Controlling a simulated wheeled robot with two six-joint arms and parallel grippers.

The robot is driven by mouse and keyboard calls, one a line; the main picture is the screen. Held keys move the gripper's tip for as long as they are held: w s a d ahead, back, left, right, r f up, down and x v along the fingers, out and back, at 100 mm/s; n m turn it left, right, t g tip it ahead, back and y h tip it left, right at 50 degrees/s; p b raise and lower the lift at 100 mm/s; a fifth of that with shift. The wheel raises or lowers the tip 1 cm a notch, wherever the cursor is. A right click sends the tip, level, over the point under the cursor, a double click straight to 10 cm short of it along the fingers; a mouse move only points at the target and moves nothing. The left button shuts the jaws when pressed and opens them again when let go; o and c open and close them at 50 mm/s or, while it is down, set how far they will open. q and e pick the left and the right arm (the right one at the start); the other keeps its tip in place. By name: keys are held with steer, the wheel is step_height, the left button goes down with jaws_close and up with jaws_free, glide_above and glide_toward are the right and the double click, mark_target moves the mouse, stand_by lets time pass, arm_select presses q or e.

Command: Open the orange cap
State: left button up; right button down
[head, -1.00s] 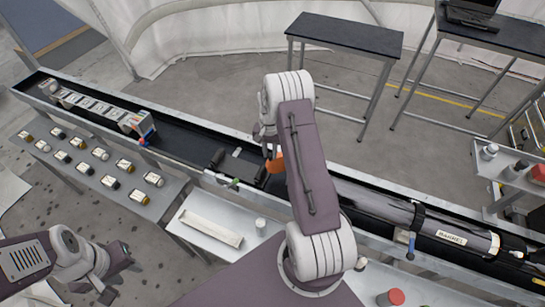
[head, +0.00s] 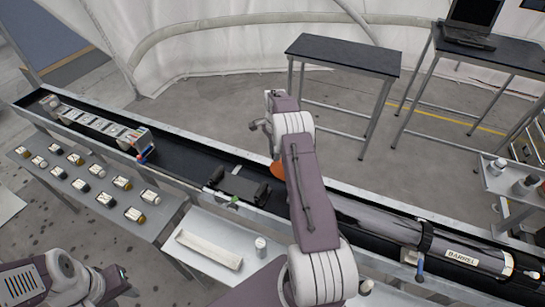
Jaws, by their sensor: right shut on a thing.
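The orange cap (head: 277,169) shows only in part, beside my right forearm, at the left end of the long grey barrel (head: 380,222) lying in the black trough. My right arm crosses over the trough and hides the rest of the cap and the barrel's end. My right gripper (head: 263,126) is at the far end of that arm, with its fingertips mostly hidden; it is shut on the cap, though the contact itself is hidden. My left gripper (head: 120,281) is low at the left, away from the cap, with its jaw opening unclear.
A dark cradle (head: 240,186) sits in the trough left of the cap. A row of white boxes (head: 95,122) lies farther left. A white tray (head: 208,249) lies in front. Dark-topped tables (head: 343,52) stand behind.

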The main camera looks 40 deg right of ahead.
steer(key=shift+w+d+m, duration=0.15)
steer(key=shift+d+m, duration=0.25)
steer(key=shift+d, duration=0.05)
stand_by(0.3)
steer(key=c, duration=1.5)
jaws_free()
steer(key=shift+c, duration=0.2)
steer(key=shift+r, duration=0.2)
step_height(320, 180, up, 9)
steer(key=b, duration=0.1)
steer(key=shift+f, duration=0.15)
